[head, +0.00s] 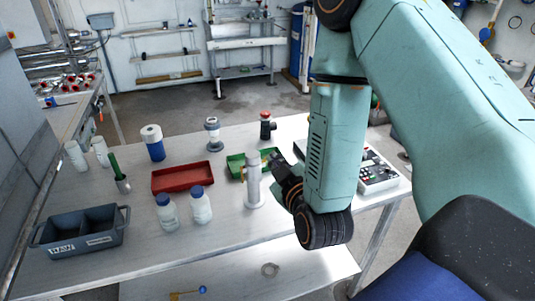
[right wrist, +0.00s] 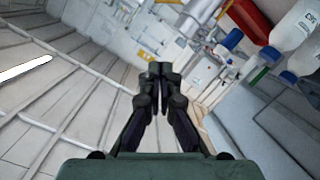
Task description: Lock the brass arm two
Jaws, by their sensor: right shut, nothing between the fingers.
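My left gripper is not in view.
On the table are a red tray (head: 181,176), a green tray (head: 236,165), two white bottles (head: 201,207), a grey bin (head: 80,233) and a control box (head: 378,175).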

